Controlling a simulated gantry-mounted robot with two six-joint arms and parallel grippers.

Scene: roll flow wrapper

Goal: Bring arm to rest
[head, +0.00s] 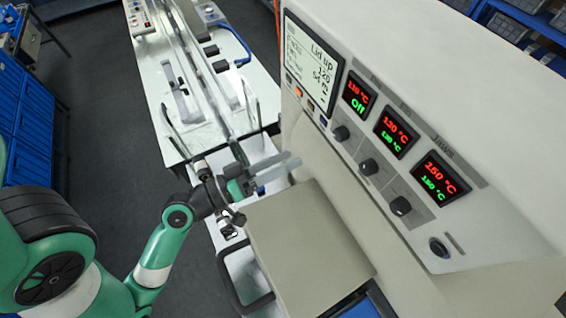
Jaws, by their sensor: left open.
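My left arm is green and white and comes in from the lower left of the head view. My left gripper (277,170) is at its end, just beyond the far edge of a beige box-shaped cover (305,245). Its grey fingers point right, toward the cream machine housing (440,130). The gripper is open, and I see nothing between the fingers. I cannot tell whether the fingers touch the housing. My right gripper is not in view.
The housing carries a screen reading "Lid up" (311,62), temperature displays (397,133) and black knobs (369,167). A long white table with rails (150,75) runs away at upper left. Blue drawer cabinets (30,125) stand at far left. Grey floor (100,95) between them is clear.

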